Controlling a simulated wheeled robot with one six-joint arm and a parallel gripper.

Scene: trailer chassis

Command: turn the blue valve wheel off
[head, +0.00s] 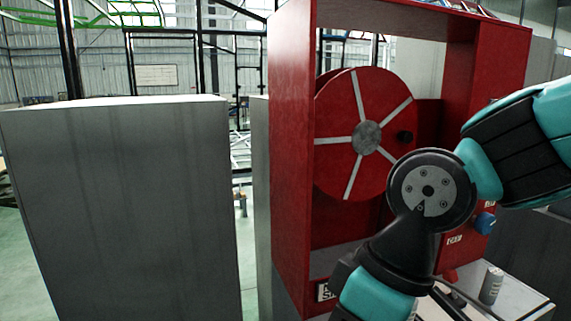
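A small blue knob-like part (485,223), which looks like the blue valve wheel, sits low on the right side of the red cabinet (290,150). It is small in the picture, and its turned position cannot be told. My teal and black arm crosses the right half of the view, in front of the cabinet, and bends down to the bottom edge. The end of the arm with my gripper cannot be made out. The blue part shows just right of my arm, with no visible contact.
The cabinet holds a large red reel (337,140) with pale spokes. A small red part (450,275) sits low by my arm. A silver can (491,285) stands on a pale surface at lower right. A big grey block (120,200) fills the left; a narrow gap separates it from the cabinet.

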